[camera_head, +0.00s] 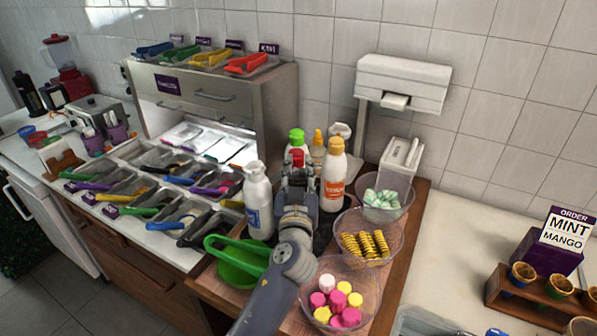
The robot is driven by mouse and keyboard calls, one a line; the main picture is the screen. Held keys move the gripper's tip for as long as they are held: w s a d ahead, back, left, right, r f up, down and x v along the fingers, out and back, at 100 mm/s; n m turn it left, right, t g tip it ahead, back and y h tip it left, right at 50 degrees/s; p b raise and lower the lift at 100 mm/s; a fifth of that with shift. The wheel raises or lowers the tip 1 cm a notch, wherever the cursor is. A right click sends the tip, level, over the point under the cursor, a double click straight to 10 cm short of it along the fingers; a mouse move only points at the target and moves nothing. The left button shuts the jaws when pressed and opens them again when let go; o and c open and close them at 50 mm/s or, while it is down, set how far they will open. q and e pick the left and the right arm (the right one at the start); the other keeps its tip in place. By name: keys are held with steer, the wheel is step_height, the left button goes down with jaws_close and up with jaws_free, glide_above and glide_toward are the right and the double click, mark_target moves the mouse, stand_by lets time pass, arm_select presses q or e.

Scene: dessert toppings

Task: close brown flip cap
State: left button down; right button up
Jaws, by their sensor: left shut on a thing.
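Several sauce bottles stand close together on a wooden tray. A white bottle with a white top (257,200) is at the left, and a white bottle with an orange-yellow cap (334,172) is at the right. Behind them are a green cap (296,136), a yellow nozzle (317,139) and a pale top (340,130). My left gripper (297,172) is among the bottles, shut on a bottle that it mostly hides. A red cap (297,156) shows just past its fingertips. I cannot make out a brown flip cap. My right gripper is not in view.
Bowls of pink and yellow pieces (367,277), yellow spirals (398,232) and pale green pieces (404,182) stand right of my arm. A green bowl and scoop (238,262) lie left. Topping bins fill the left counter. The white counter (455,225) has free room.

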arm_select(q)
steer(key=c, duration=1.1)
jaws_free()
steer(key=s+f, duration=0.1)
steer(key=s, duration=0.6)
steer(key=shift+s+d, duration=0.2)
steer(key=shift+d, duration=0.05)
